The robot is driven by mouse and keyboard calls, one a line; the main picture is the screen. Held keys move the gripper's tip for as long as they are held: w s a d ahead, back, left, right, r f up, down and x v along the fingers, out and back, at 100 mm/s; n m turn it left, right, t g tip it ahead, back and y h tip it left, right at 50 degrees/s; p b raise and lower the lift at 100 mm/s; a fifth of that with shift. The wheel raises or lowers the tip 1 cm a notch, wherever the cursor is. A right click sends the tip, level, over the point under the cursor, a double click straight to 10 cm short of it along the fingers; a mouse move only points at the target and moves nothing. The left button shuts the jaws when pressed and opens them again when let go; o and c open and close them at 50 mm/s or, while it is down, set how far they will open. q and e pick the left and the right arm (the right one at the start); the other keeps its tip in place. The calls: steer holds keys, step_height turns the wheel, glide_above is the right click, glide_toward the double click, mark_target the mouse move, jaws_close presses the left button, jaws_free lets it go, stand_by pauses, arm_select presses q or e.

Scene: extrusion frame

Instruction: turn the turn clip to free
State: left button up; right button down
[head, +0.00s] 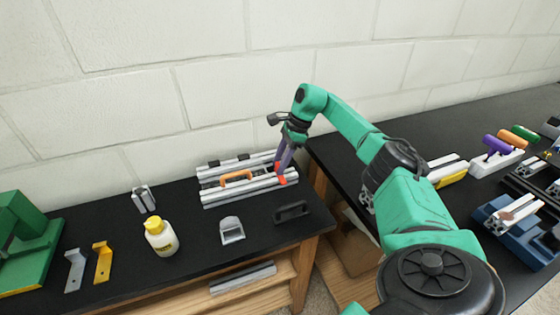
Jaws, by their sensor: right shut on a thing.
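An extrusion frame (222,194) of silver rails lies on the black table near the wall. An orange handle (236,176) sits across its middle. My right gripper (281,175) points down at the frame's right end, with red fingertips on it. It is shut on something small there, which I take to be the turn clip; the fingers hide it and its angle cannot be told. My left gripper is not in view.
A yellow-white bottle (160,238), a grey block (232,230), a black handle (292,211) and yellow bracket (103,262) stand in front and to the left. A gap separates this table from the right table, which holds tools (497,162).

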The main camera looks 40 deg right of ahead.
steer(key=shift+r+n, duration=0.1)
steer(key=shift+n, duration=0.3)
steer(key=shift+c, duration=2.2)
jaws_free()
steer(key=v, duration=1.4)
steer(key=shift+d+r+p, duration=0.2)
steer(key=shift+d+p, duration=0.1)
steer(key=shift+p, duration=0.1)
steer(key=shift+w, duration=0.1)
